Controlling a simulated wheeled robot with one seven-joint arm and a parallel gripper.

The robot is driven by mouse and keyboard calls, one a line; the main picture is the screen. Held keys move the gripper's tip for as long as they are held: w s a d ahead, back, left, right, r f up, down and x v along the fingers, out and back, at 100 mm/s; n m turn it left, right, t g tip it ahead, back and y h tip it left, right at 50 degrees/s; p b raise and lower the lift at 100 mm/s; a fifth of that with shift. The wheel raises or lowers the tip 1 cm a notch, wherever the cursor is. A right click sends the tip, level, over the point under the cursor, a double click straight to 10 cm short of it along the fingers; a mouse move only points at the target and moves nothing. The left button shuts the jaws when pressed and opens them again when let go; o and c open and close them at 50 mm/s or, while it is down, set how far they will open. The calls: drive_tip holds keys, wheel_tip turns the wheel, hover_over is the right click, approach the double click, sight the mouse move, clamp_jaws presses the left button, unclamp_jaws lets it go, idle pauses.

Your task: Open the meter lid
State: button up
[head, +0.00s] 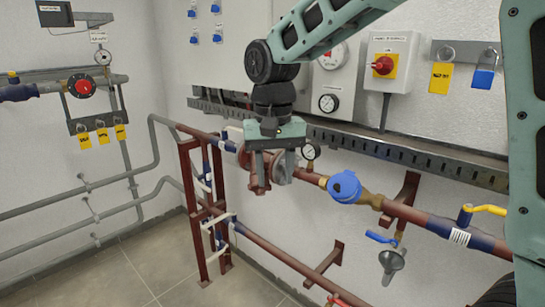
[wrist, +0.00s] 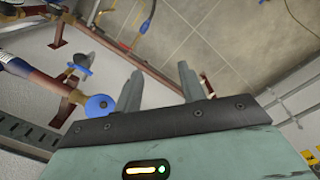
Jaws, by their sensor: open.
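The water meter with its round blue lid (head: 344,186) sits on the red-brown pipe, right of centre in the head view. The lid looks closed. The blue meter also shows at the left of the wrist view (wrist: 99,105), beside the left finger. My gripper (head: 270,182) points down, to the left of the meter and apart from it in the picture. In the wrist view its two fingers (wrist: 160,82) are spread with nothing between them. Part of the pipe behind the gripper is hidden.
A pressure gauge (head: 310,151) stands on the pipe between gripper and meter. A valve with a yellow handle (head: 489,210) and a tap with a blue handle (head: 381,237) are to the right. A perforated rail (head: 430,160) runs above. The tiled floor (head: 150,265) is clear at left.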

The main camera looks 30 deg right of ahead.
drive_tip(key=shift+s+a+f+n+p, duration=0.1)
drive_tip(key=shift+s+a+n+p, duration=0.45)
drive_tip(key=shift+s+p, duration=0.25)
